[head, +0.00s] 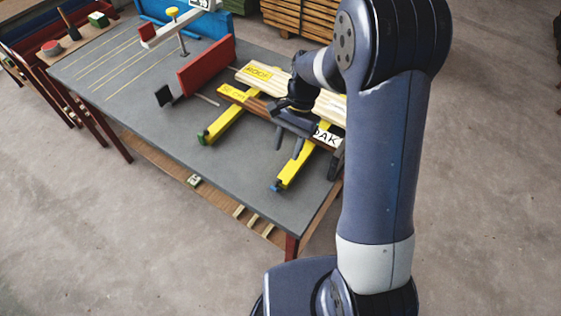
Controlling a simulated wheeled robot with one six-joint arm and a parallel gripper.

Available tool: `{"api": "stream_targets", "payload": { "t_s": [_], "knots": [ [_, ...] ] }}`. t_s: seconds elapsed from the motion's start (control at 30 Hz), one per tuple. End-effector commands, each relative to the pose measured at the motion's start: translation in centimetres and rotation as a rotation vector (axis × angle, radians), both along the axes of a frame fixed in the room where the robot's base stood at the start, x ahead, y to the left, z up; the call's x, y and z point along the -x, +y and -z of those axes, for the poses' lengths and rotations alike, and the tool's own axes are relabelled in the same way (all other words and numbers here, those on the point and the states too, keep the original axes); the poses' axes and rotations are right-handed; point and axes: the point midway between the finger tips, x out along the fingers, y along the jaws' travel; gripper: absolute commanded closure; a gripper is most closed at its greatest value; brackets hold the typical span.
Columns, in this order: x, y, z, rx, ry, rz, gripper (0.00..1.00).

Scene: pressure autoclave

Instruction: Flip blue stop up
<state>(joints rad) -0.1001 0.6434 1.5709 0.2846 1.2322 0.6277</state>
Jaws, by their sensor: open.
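The blue stop (276,186) is a small blue piece at the near end of the right yellow bar (293,168) on the grey table. It looks low, in line with the bar; its exact tilt is too small to tell. My gripper (287,152) points down with its two fingers apart and empty. It is above and behind the blue stop, near the dark edge of the wooden boards, and looks apart from the stop. My wrist hides part of the boards and the far part of the right bar.
A left yellow bar (226,124) ends in a green stop (203,138). Light boards (257,75) lie across the bars, with an "OAK" label (327,136) beside my gripper. A red upright panel (206,65) stands behind.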

Motion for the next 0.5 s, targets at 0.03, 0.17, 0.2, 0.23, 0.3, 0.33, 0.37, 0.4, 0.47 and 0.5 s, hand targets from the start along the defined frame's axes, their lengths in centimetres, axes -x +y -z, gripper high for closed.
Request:
{"api": "stream_targets", "payload": {
  "t_s": [0.03,0.17,0.2,0.23,0.3,0.33,0.37,0.4,0.47,0.5],
  "knots": [
    [0.3,0.2,0.7,0.000,0.004,-0.002,0.59],
    [1.1,0.8,3.0,0.000,0.006,-0.002,0.59],
    [1.4,0.9,3.7,0.000,0.005,-0.002,0.59],
    [1.6,1.1,4.2,0.001,0.006,-0.002,0.59],
    [2.0,1.4,5.5,0.000,0.005,-0.002,0.59],
    [2.1,1.5,5.9,0.000,0.005,-0.002,0.59],
    [2.3,1.6,6.4,0.000,0.004,-0.002,0.59],
    [2.4,1.8,6.9,0.000,0.004,-0.002,0.59],
    [2.7,1.9,7.7,0.000,0.004,-0.002,0.59],
    [2.7,2.0,8.0,0.000,0.002,-0.002,0.59]
  ]
}}
